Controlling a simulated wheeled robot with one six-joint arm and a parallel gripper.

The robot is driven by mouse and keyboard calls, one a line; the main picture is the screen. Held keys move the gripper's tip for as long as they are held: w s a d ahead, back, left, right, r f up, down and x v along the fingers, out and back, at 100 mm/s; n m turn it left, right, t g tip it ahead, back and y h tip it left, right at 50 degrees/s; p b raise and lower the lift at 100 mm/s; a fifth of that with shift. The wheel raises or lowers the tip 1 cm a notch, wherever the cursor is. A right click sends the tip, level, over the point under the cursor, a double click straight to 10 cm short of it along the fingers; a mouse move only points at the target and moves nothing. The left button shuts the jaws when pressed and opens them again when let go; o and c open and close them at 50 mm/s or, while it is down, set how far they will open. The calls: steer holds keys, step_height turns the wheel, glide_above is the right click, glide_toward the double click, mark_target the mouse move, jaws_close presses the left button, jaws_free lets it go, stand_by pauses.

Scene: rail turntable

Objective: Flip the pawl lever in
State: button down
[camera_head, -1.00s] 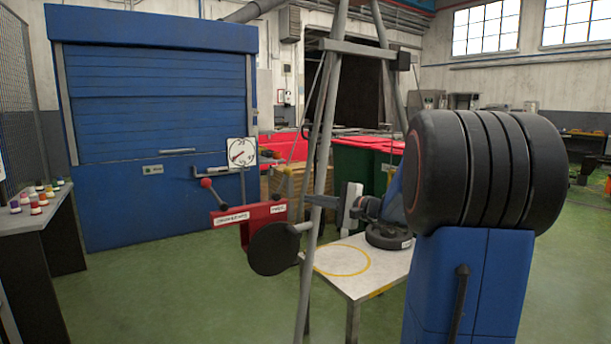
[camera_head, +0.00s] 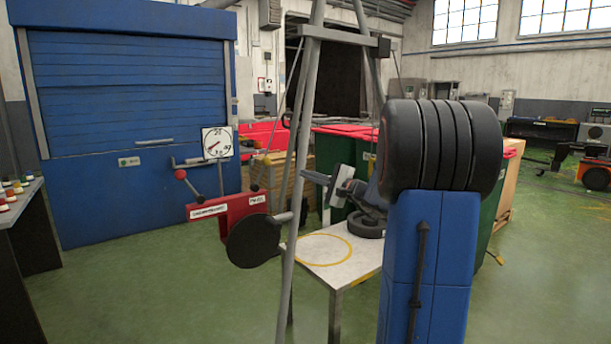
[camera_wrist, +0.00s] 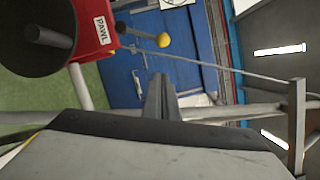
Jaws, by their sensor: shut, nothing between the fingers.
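The red housing (camera_head: 230,207) with a white PAWL label hangs in the middle of the head view. In the wrist view the housing (camera_wrist: 95,28) is at the upper left.
A black disc (camera_head: 254,241) with a handle is in front of the housing. A grey frame leg (camera_head: 297,170) rises close to my gripper. A red-knobbed lever (camera_head: 181,174) and a dial (camera_head: 217,142) are at left. A white table (camera_head: 325,250) stands below.

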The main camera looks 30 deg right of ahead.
mark_target(270, 161)
steer(key=w+a+r, duration=0.2)
steer(key=w+a, duration=0.3)
steer(key=w, duration=0.3)
steer(key=shift+w+a, duration=0.35)
steer(key=shift+w, duration=0.05)
steer(key=shift+r, duration=0.1)
steer(key=shift+a+r+n, duration=0.7)
steer(key=shift+a+n, duration=0.05)
steer(key=shift+n, duration=0.35)
steer(key=a+r+n+g+h, duration=0.1)
steer(key=a+n+g+h, duration=0.1)
steer(key=a+n, duration=0.7)
steer(key=shift+s+a+r+g, duration=0.2)
steer(key=shift+a+r+g, duration=0.1)
steer(key=shift+r+g, duration=0.15)
